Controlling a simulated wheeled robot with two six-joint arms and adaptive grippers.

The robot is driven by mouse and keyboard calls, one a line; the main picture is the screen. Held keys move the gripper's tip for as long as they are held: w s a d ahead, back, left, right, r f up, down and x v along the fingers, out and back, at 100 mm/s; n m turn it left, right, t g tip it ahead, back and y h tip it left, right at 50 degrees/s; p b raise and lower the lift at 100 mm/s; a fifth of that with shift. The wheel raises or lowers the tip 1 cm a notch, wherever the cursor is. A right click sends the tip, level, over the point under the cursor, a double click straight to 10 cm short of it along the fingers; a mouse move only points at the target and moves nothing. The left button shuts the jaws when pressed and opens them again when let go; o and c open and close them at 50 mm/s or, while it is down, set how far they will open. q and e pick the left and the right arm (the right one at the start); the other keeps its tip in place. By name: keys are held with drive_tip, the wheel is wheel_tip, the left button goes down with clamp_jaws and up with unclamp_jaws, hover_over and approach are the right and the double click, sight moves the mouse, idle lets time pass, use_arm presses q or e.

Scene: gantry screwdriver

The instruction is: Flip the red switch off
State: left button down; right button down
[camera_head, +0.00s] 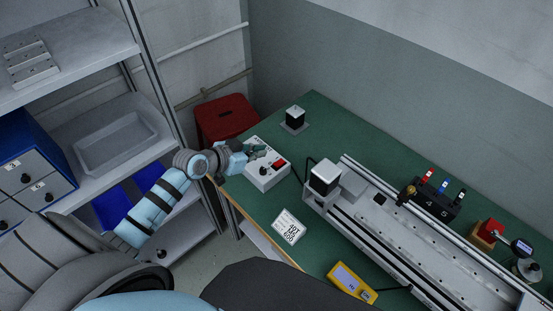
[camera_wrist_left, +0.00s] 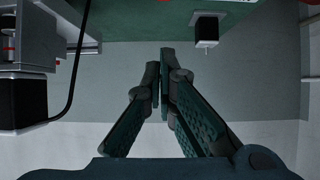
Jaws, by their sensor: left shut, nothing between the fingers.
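A white control box (camera_head: 268,178) stands on the green table's left side. The red switch (camera_head: 279,163) is on its top, at the right, with a black knob (camera_head: 263,171) left of it. Whether the switch is on or off is too small to tell. My left gripper (camera_head: 256,152) is over the back part of the box, to the upper left of the switch; contact cannot be told. Its fingers show shut and empty in the left wrist view (camera_wrist_left: 161,57). That view does not clearly show the switch. My right gripper is not in view.
A long metal gantry (camera_head: 390,225) fills the table's right side. A black block with a light top (camera_head: 294,118) stands behind the box. A sign card (camera_head: 289,227) and a yellow meter (camera_head: 351,284) lie in front. A shelf rack (camera_head: 170,130) stands left.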

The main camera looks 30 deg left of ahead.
use_arm(q)
drive_tip(key=shift+d, duration=0.15)
drive_tip(key=b, duration=0.3)
hover_over(277, 166)
drive_tip(key=w, duration=0.1)
drive_tip(key=f, duration=0.6)
drive_tip(key=shift+w+d, duration=0.2)
drive_tip(key=shift+d, duration=0.15)
drive_tip(key=shift+s+a+f, duration=0.15)
drive_tip(key=shift+s+f, duration=0.1)
drive_tip(key=shift+f, duration=0.4)
drive_tip(key=shift+s+a+f, duration=0.1)
drive_tip(key=shift+s+f, duration=0.15)
drive_tip(key=shift+f, duration=0.35)
drive_tip(key=shift+s+a+f, duration=0.1)
drive_tip(key=shift+s+f, duration=0.15)
drive_tip(key=shift+f, duration=0.15)
